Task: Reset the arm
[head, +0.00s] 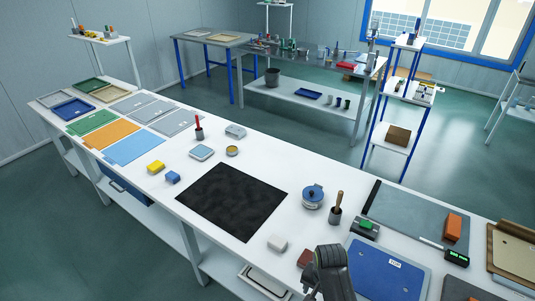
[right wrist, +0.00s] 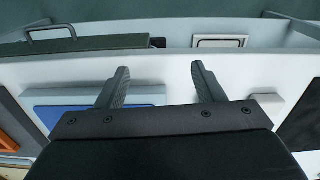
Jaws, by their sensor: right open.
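My right arm (head: 332,268) comes in at the bottom of the head view, over the near edge of the long white table (head: 240,150). In the right wrist view my right gripper (right wrist: 160,70) is open, its two dark fingers spread wide apart with nothing between them. The fingers are over the table's edge strip, between a blue board (right wrist: 70,115) and a small white block (right wrist: 268,104). My left gripper is not in view.
Trays and coloured sheets (head: 112,134) fill the table's far left. A white tray (right wrist: 220,41) sits below the edge.

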